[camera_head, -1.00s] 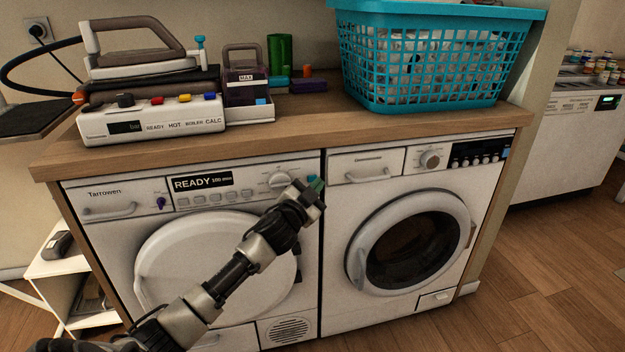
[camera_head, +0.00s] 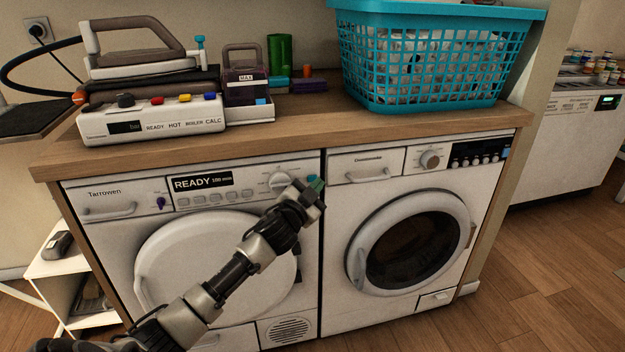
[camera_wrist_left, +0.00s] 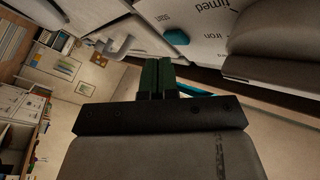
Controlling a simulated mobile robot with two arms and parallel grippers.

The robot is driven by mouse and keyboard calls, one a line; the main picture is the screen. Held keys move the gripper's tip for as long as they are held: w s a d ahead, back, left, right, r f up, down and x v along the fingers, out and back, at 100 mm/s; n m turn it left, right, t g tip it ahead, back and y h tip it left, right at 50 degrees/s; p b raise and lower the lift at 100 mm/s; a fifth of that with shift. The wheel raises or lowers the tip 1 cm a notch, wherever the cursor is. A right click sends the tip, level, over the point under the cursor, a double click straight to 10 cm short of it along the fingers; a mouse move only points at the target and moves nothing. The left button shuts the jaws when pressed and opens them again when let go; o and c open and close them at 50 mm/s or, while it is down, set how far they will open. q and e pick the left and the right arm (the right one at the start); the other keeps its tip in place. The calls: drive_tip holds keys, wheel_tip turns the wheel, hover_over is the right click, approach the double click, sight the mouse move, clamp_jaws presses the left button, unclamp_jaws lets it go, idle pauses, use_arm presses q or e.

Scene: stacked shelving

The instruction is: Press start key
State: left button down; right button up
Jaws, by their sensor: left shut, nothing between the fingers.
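The left washing machine front, marked Tarrowen (camera_head: 105,193), has a display (camera_head: 202,183) reading READY, a row of grey keys and a round dial (camera_head: 281,180). A teal key (camera_head: 312,178) sits at the panel's upper right, partly hidden behind my gripper. It shows more clearly in the left wrist view (camera_wrist_left: 176,37), beyond and slightly right of the fingertips. My left gripper (camera_head: 317,186) is shut and empty, its green fingertips close to the teal key. In the left wrist view the fingers (camera_wrist_left: 157,76) lie together; a gap to the key appears to remain. My right gripper is not in view.
A second machine (camera_head: 340,230) with a dark round door stands on the right. The wooden countertop (camera_head: 300,125) above holds a teal laundry basket (camera_head: 420,8) and a steam iron station (camera_head: 150,125). The floor to the right is clear.

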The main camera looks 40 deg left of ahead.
use_arm(q)
drive_tip(key=shift+w+a+r, duration=0.1)
drive_tip(key=shift+w+a, duration=0.05)
drive_tip(key=shift+w+a, duration=0.1)
drive_tip(key=shift+a, duration=0.05)
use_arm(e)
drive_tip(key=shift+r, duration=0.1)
use_arm(q)
drive_tip(key=shift+w+a+r, duration=0.1)
drive_tip(key=shift+a+r, duration=0.45)
drive_tip(key=shift+r, duration=0.05)
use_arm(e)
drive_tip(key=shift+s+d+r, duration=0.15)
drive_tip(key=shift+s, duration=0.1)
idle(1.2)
use_arm(q)
drive_tip(key=shift+d+f+p, duration=0.15)
drive_tip(key=shift+p, duration=0.35)
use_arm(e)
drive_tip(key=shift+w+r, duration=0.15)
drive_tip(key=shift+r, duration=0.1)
use_arm(q)
drive_tip(key=s+d, duration=0.1)
drive_tip(key=d, duration=0.1)
drive_tip(key=s+d+f+p, duration=0.1)
drive_tip(key=s+d, duration=0.1)
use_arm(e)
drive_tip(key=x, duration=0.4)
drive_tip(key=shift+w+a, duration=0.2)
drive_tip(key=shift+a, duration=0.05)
